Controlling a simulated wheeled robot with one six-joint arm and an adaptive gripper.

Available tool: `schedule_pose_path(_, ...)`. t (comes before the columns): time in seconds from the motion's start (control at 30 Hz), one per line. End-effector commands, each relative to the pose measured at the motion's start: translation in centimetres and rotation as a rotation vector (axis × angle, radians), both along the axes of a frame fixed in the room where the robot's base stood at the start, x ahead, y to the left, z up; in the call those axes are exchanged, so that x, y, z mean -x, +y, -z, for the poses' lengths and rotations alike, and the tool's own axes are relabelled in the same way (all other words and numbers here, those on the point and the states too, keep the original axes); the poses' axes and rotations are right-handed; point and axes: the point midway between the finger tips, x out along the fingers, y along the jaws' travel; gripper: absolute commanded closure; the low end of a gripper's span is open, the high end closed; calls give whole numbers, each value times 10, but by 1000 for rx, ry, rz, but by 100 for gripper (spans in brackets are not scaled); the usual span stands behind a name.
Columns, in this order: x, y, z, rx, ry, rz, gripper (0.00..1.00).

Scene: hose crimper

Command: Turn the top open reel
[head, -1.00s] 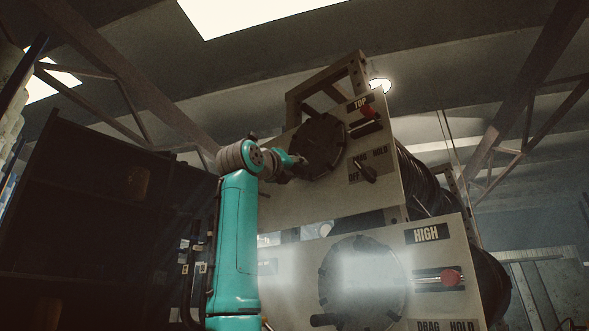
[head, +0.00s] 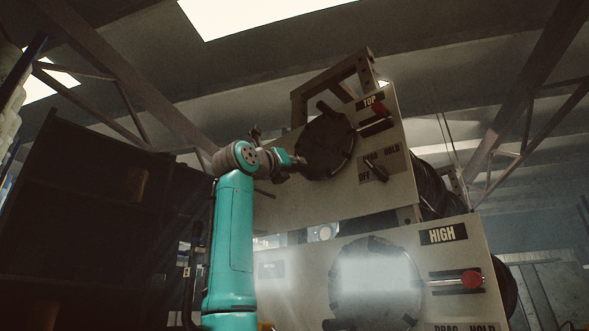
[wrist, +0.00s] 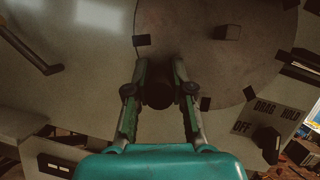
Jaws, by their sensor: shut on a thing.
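The top reel (head: 326,147) is a dark round disc with blocks around its rim, on the pale upper panel beside the TOP label (head: 371,101). In the wrist view its grey face (wrist: 205,70) fills the upper middle. My gripper (head: 299,162) is at the disc's lower left edge. In the wrist view my gripper (wrist: 159,75) has a finger on each side of a dark round handle (wrist: 157,95) and is shut on it. The handle's far end and the finger contact are partly hidden.
A red knob (head: 379,109) sits in a slot right of the reel. A drag/hold switch (head: 377,170) is below it. The HIGH reel (head: 375,285) with its red knob (head: 471,279) is on the lower panel. A dark shelf (head: 85,210) stands left.

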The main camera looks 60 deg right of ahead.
Motion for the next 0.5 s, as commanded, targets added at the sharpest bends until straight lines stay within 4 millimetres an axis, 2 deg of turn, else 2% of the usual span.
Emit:
schedule_pose_path(0.17,-1,0,2,-5,3,1,100)
schedule_pose_path(0.2,-1,0,2,-6,2,1,73)
schedule_pose_path(0.3,-1,0,2,-5,2,2,53)
schedule_pose_path(0.5,0,0,2,-5,2,2,53)
